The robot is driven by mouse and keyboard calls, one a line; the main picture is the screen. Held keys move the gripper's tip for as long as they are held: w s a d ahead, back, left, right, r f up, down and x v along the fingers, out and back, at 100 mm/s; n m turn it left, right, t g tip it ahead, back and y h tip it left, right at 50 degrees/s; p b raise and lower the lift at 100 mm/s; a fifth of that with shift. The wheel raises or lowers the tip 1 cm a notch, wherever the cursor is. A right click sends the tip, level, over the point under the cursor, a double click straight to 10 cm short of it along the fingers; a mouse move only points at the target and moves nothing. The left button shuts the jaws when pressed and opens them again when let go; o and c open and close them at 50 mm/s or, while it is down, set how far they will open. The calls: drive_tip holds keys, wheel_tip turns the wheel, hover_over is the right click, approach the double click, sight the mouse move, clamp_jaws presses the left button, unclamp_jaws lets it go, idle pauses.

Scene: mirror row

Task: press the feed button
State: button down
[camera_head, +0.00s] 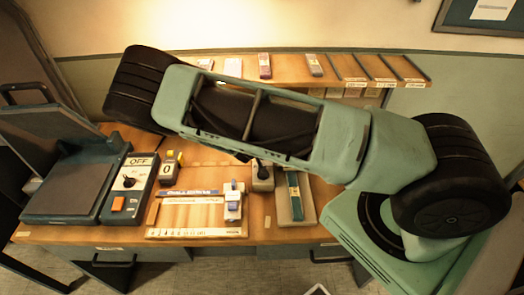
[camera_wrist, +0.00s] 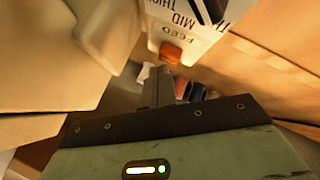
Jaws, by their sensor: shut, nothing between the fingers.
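The feed button is orange (camera_wrist: 171,53) and sits on a white panel (camera_wrist: 192,30) lettered FEED and MID, near the top middle of the wrist view. My gripper (camera_wrist: 163,72) is shut and empty, its fingertips just below the button in that picture. I cannot tell whether they touch it. In the head view, an orange button (camera_head: 118,204) shows on a dark control box (camera_head: 110,217) with a dial (camera_head: 129,182) and an OFF sign (camera_head: 139,161). I cannot read a label beside that button. My gripper does not show in the head view.
A dark flat machine (camera_head: 68,188) with a raised lid stands left of the control box. A yellow-and-black counter showing 0 (camera_head: 167,169), a ruled board (camera_head: 197,215) and a grey tray (camera_head: 283,212) lie rightward on the wooden desk (camera_head: 260,232). A shelf (camera_head: 285,72) runs behind.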

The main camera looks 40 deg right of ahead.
drive_tip(key=shift+f+b, duration=0.45)
drive_tip(key=shift+f, duration=0.1)
drive_tip(key=shift+r, duration=0.1)
idle(0.5)
drive_tip(key=shift+r+p, duration=0.6)
drive_tip(key=shift+r, duration=0.3)
drive_tip(key=shift+r+p, duration=1.65)
drive_tip(key=shift+r, duration=0.9)
